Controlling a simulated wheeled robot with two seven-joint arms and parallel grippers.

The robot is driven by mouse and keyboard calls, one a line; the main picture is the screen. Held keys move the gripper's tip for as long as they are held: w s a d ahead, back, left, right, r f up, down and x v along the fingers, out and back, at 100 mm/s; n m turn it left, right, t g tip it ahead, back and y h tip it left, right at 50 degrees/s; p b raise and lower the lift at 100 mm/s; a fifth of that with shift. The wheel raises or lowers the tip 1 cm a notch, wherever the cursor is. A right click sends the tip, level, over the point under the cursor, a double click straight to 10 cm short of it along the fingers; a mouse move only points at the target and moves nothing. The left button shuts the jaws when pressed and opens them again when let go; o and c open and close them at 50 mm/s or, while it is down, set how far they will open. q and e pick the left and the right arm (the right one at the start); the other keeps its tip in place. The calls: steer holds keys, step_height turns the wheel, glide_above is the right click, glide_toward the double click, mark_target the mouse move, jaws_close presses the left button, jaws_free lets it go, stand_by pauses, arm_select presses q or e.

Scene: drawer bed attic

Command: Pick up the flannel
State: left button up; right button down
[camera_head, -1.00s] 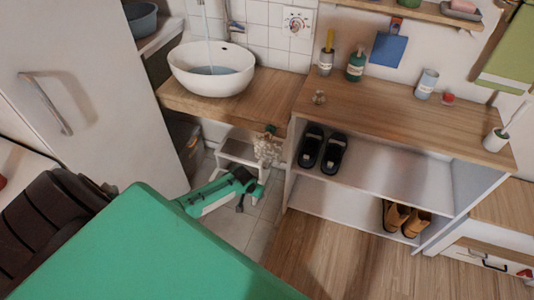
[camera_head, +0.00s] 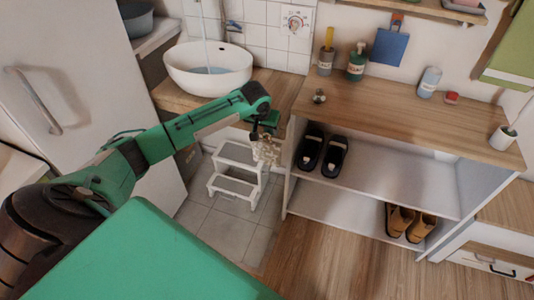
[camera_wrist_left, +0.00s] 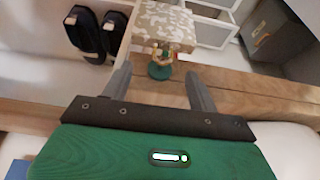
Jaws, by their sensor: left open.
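A beige patterned cloth, which looks like the flannel (camera_head: 266,150), hangs at the counter's front edge between the basin and the shoe shelf. In the left wrist view the cloth (camera_wrist_left: 165,24) is ahead of my gripper, with a small green and gold holder or peg (camera_wrist_left: 160,68) at its near end. My left gripper (camera_head: 268,128) is at the counter edge, just above the cloth in the head view. In the left wrist view its fingers (camera_wrist_left: 158,82) are spread and empty, with the peg roughly between them; touching cannot be told. My right gripper is out of view.
A white basin (camera_head: 207,70) and wooden counter (camera_head: 390,112) lie close by. A white step stool (camera_head: 237,172) stands below. Black shoes (camera_head: 322,152) sit on the shelf. A blue square (camera_head: 388,47) and green towel (camera_head: 512,50) hang on the wall.

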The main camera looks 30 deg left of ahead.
mark_target(267, 134)
arm_select(q)
steer(key=shift+a+x, duration=0.15)
steer(key=shift+x, duration=1.6)
steer(key=shift+a+x, duration=0.15)
steer(key=shift+x, duration=1.6)
steer(key=shift+w+r, duration=0.1)
steer(key=shift+w, duration=0.1)
jaws_close()
steer(key=shift+r, duration=0.1)
